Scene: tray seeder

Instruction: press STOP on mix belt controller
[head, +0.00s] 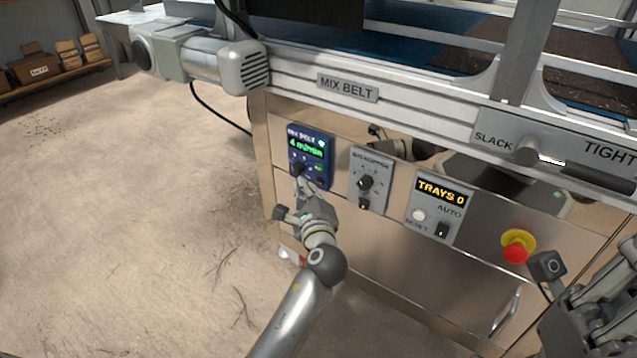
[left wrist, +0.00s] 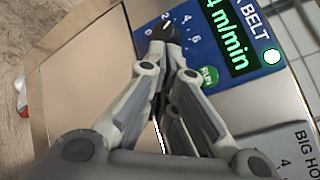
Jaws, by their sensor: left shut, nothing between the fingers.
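The mix belt controller (head: 318,150) is a blue box on the steel panel below the MIX BELT sign. Its green display reads 4 m/min. In the left wrist view the controller (left wrist: 285,100) shows a dark knob (left wrist: 165,27) with a number scale, a green button (left wrist: 209,76) and a lit lamp (left wrist: 271,57). No STOP button is visible; my fingers hide the lower part of the face. My left gripper (head: 300,176) is shut and empty, its tips in front of the controller close to the knob. I cannot tell whether they touch. My right gripper (head: 590,310) is at the lower right, away from the controller.
Right of the controller are the big hopper dial box (head: 367,183), the TRAYS counter (head: 436,207) and a red emergency button (head: 515,250). The belt frame with a motor (head: 225,65) overhangs the panel.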

